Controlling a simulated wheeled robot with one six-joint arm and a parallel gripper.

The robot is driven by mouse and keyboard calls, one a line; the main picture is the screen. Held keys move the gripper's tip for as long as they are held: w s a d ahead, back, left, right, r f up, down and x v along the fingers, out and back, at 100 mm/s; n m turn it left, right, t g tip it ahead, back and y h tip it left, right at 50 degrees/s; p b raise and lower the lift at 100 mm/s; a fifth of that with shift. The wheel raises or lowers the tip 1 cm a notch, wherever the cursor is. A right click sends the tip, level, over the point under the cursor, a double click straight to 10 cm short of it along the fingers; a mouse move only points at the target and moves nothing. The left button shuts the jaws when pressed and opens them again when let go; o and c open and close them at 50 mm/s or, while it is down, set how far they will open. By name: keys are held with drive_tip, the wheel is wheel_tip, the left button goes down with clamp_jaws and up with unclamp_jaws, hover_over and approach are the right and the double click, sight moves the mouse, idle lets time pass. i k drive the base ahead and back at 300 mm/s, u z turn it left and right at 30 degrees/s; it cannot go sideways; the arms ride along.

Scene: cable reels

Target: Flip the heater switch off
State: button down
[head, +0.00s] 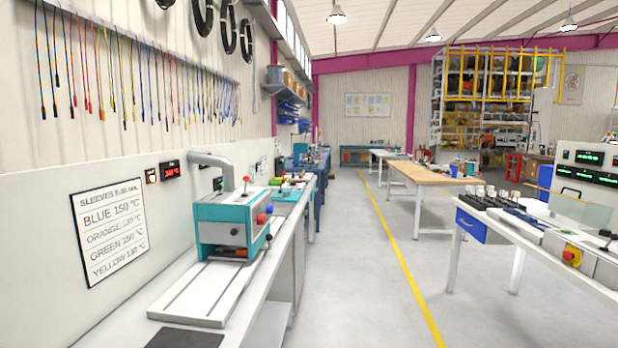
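A teal and white bench machine (232,219) stands on the long bench at the left, with a pale grooved bed in front of it. My gripper is not in view.
A sign with sleeve temperatures (109,224) is on the left wall. A white bench (556,256) with a red and yellow button (571,256) stands at the right. The grey floor aisle (368,300) with a yellow line is clear.

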sight(246, 179)
drive_tip(key=z, duration=0.35)
drive_tip(key=i, duration=1.3)
drive_tip(key=u, duration=0.6)
drive_tip(key=i, duration=0.9)
drive_tip(key=u, duration=1.5)
drive_tip(key=i, duration=0.45)
drive_tip(key=u, duration=0.35)
